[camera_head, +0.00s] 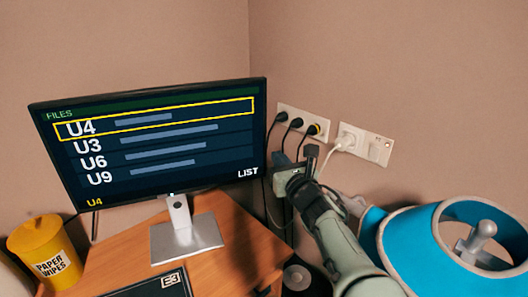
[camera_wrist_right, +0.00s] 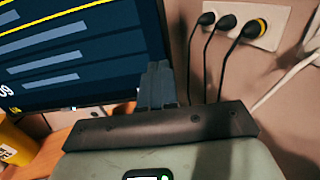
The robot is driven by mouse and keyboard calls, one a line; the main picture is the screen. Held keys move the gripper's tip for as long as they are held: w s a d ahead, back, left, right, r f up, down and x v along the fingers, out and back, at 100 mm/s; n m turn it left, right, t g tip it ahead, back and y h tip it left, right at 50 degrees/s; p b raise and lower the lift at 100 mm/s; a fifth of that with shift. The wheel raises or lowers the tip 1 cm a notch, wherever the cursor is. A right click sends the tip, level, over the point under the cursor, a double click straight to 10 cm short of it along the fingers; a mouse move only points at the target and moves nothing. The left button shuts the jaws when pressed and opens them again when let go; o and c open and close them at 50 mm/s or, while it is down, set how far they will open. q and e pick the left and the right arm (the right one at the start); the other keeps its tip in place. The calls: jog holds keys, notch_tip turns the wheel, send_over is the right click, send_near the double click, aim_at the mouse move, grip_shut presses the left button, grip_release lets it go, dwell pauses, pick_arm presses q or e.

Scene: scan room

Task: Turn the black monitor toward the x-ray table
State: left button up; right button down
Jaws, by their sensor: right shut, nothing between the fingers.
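The black monitor (camera_head: 160,150) stands on a silver stand (camera_head: 187,238) on the wooden desk. Its lit screen faces me, listing U4, U3, U6 and U9, with U4 outlined in yellow. My right gripper (camera_head: 283,162) is just right of the monitor's lower right edge, its fingers shut and empty. In the right wrist view the shut fingers (camera_wrist_right: 157,86) overlap the monitor's right edge (camera_wrist_right: 158,35); I cannot tell whether they touch it. My left gripper is not in view. I cannot make out the x-ray table.
A yellow paper wipes tub (camera_head: 45,252) stands left on the desk (camera_head: 120,255). A black E3 item (camera_head: 150,285) lies in front. Plugged wall sockets (camera_head: 303,122) with hanging cables are behind my right gripper. A blue rounded object (camera_head: 412,245) is at right.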

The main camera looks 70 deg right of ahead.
aim_at(261, 138)
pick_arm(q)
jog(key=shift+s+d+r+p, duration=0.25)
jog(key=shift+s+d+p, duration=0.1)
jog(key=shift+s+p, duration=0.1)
pick_arm(e)
jog(key=x, duration=1)
jog(key=shift+w+f, duration=0.1)
jog(key=shift+f, duration=0.25)
jog(key=shift+d, duration=0.1)
